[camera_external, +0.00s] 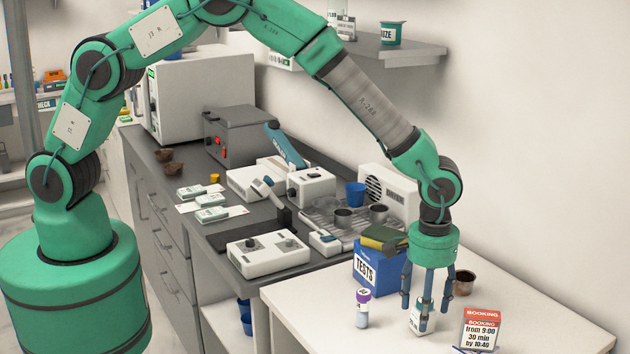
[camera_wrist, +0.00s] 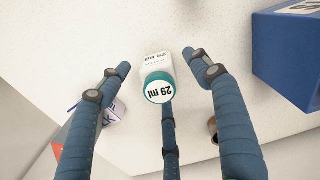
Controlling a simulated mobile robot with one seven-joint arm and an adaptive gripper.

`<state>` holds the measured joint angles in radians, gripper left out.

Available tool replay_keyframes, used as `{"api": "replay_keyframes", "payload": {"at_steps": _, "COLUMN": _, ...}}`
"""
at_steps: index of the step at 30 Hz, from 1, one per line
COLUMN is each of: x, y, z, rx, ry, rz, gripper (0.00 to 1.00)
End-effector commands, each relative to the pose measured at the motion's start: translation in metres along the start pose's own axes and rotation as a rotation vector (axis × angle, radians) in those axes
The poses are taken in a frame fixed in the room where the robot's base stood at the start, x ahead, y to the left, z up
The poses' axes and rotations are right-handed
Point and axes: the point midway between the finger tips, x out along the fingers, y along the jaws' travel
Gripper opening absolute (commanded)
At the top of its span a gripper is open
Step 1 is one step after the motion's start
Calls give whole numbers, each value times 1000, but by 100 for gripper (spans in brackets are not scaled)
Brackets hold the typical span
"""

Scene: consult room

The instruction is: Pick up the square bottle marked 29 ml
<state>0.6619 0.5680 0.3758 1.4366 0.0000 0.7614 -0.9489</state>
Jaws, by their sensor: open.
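The square bottle marked 29 ml (camera_wrist: 158,80) stands on the white table, with a white body and a teal-rimmed cap whose label reads 29 ml. In the external view the bottle (camera_external: 416,322) shows under my gripper (camera_external: 424,305), partly hidden by a finger. In the wrist view my gripper (camera_wrist: 160,72) is open, with its three blue fingers spread around the bottle. One finger appears on each side, and the third is close to the cap's lower edge. I cannot tell whether that finger touches it.
A small purple-capped bottle (camera_external: 362,310) stands left of my gripper. A blue TESTS box (camera_external: 368,276) is behind it, and a brown cup (camera_external: 464,284) is to the right. A red-and-white booking sign (camera_external: 482,328) stands at front right. The white table (camera_external: 545,325) is clear farther right.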

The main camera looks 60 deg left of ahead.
Motion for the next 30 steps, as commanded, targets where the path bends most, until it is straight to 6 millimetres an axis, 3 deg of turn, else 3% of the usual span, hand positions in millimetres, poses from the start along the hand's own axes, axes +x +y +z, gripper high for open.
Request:
{"api": "replay_keyframes", "payload": {"at_steps": 3, "x": 0, "y": 0, "z": 0, "rx": 0, "ry": 0, "rz": 0, "gripper": 62}}
{"api": "replay_keyframes", "payload": {"at_steps": 10, "x": 0, "y": 0, "z": 0, "rx": 0, "ry": 0, "rz": 0, "gripper": 16}}
{"api": "replay_keyframes", "payload": {"at_steps": 22, "x": -4, "y": 0, "z": 0, "rx": 0, "ry": 1, "rz": 1, "gripper": 16}}
{"api": "replay_keyframes", "payload": {"at_steps": 30, "x": -32, "y": 1, "z": 0, "rx": 0, "ry": 1, "rz": 2, "gripper": 16}}
